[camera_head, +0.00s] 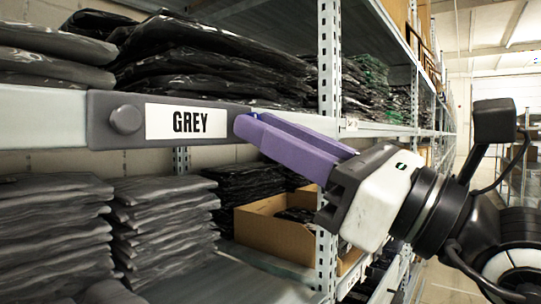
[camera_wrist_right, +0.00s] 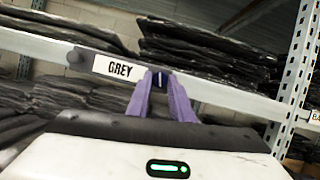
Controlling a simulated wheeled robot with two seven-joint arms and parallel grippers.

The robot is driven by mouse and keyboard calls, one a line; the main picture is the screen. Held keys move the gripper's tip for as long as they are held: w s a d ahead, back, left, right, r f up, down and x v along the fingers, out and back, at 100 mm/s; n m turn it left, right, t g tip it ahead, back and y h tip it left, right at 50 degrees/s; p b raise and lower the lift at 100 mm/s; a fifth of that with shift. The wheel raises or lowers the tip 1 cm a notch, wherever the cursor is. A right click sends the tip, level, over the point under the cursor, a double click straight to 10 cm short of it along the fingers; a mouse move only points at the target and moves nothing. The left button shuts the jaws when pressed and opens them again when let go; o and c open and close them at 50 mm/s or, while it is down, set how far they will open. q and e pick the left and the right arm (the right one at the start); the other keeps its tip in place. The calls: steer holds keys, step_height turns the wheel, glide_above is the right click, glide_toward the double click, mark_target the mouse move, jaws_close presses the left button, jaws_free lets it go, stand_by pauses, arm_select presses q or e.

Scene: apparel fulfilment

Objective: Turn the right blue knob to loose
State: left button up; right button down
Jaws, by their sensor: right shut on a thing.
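A dark grey label holder (camera_head: 103,133) with a white "GREY" label (camera_head: 186,121) sits on the front of the shelf rail. Its left knob (camera_head: 126,119) is round, dark grey and uncovered. My right gripper (camera_head: 246,126) reaches in from the right with purple fingers shut at the holder's right end. The right knob is mostly hidden between the fingertips, so its colour and turn cannot be told. In the right wrist view the fingertips (camera_wrist_right: 159,80) close on a small dark part at the holder's right end, just right of the label (camera_wrist_right: 118,68). My left gripper is not in view.
Stacks of black bagged garments (camera_head: 205,62) fill the shelf above the rail. More bagged garments (camera_head: 160,225) and an open cardboard box (camera_head: 270,232) stand below. A perforated metal upright (camera_head: 329,60) stands behind my right gripper. The aisle at right looks open.

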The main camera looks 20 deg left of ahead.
steer(key=n+g+h, duration=0.1)
steer(key=n+g, duration=0.1)
steer(key=n, duration=0.4)
steer(key=n+g+b, duration=0.1)
steer(key=n+g, duration=0.1)
steer(key=n, duration=0.4)
steer(key=r+n+g+h, duration=0.1)
steer(key=n+g, duration=0.2)
steer(key=n, duration=0.3)
steer(key=shift+w+d+h, duration=0.2)
steer(key=shift+w+h, duration=0.1)
steer(key=shift+w, duration=0.1)
steer(key=shift+n, duration=0.4)
steer(key=c, duration=1.6)
jaws_free()
steer(key=shift+o, duration=0.2)
steer(key=shift+f, duration=0.1)
